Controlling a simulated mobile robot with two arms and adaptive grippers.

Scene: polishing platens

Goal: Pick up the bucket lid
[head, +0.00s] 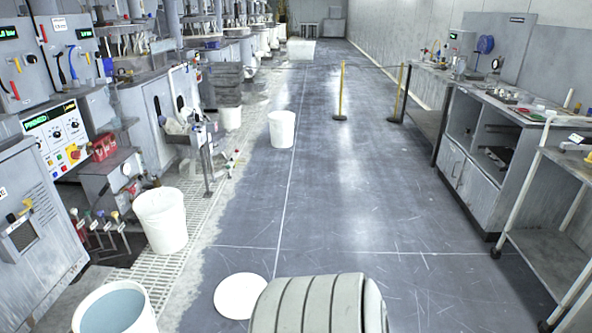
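A round white bucket lid (238,296) lies flat on the floor at the bottom middle of the head view. Its right edge meets a grey ribbed shape in the picture, which may cover a little of it. A white bucket (112,312) holding bluish liquid stands to the left of the lid, cut off by the bottom edge. Another white bucket (161,222) stands further back on the left, on the floor grating. Neither of my grippers is in view.
A third white bucket (282,130) stands further down the aisle. Polishing machines (160,115) line the left. A yellow post (341,95) with a barrier, a grey workbench (480,150) and a wheeled cart (550,225) stand on the right. The middle floor is clear.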

